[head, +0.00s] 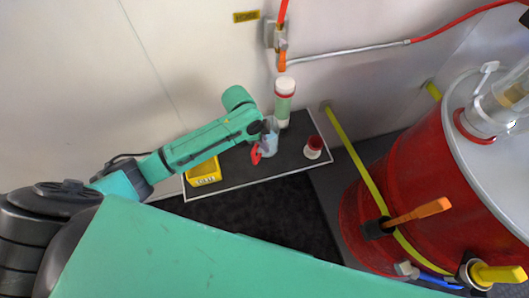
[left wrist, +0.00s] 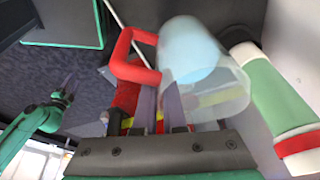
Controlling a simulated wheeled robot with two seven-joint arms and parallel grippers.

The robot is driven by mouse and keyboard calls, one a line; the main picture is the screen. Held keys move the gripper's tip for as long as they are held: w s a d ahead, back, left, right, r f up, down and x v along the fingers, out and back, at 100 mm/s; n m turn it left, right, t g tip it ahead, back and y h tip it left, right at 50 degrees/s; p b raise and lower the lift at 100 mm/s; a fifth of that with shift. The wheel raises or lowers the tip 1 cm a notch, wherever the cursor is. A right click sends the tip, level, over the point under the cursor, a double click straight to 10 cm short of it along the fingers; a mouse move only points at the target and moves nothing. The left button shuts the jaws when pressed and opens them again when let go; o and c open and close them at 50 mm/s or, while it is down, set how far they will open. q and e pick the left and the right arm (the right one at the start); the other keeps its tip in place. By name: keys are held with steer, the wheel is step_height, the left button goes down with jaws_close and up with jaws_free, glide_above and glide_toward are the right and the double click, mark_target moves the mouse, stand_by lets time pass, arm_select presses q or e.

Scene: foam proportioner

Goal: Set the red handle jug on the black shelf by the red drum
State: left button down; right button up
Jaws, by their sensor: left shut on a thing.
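The jug (head: 270,143) is clear with pale blue contents and a red handle (head: 256,154). It appears over the back middle of the black shelf (head: 230,172), left of the red drum (head: 421,165). I cannot tell whether its base touches the shelf. My left gripper (head: 261,132) is shut on the jug at its handle side. In the left wrist view, the jug (left wrist: 205,70) and its red handle loop (left wrist: 130,57) are just beyond the fingers (left wrist: 160,108), which partly hide the grip. My right gripper (left wrist: 68,88) is small at the left there; its jaws are unclear.
A white-and-green bottle with a red band (head: 284,102) stands right behind the jug. A red-and-white small container (head: 313,147) is at the shelf's right. A yellow bin (head: 203,172) is at its left. The front middle of the shelf looks clear.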

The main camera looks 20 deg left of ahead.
mark_target(264, 153)
arm_select(q)
step_height(264, 153, down, 6)
steer(key=shift+f, duration=0.25)
steer(key=c, duration=1)
jaws_free()
arm_select(e)
steer(key=shift+w+a+f, duration=0.15)
steer(key=shift+w+f, duration=0.05)
steer(key=shift+w, duration=0.3)
arm_select(q)
steer(key=shift+a+r, duration=0.1)
steer(key=shift+r, duration=0.4)
steer(key=v, duration=1.1)
steer(key=shift+s+p, duration=0.1)
steer(key=shift+p, duration=0.2)
arm_select(e)
steer(key=shift+r, duration=0.45)
